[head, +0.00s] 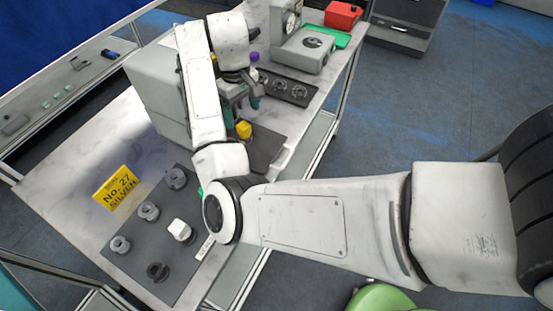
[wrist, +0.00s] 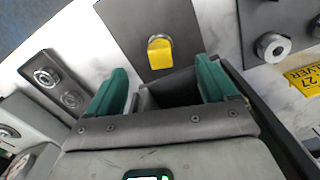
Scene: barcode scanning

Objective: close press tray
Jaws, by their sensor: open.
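A flat dark grey plate, which looks like the press tray (head: 268,148), lies out beside the tall grey box-shaped machine (head: 155,85) in the head view. A yellow piece (head: 243,130) stands on it. The wrist view shows the plate (wrist: 130,20) at top centre with the yellow piece (wrist: 160,52) on it. My gripper (head: 241,105) has teal fingers, is open and empty, and is above the machine side of the plate. In the wrist view my gripper (wrist: 160,68) has its fingers apart, below the yellow piece. My arm hides part of the machine and plate.
A grey mat (head: 140,255) with several round fixtures and a white-topped piece lies at the near left, beside a yellow sign (head: 116,188). A dark holder with round sockets (head: 285,88) and a dial device (head: 302,48) are behind. A red box (head: 343,14) stands farther back.

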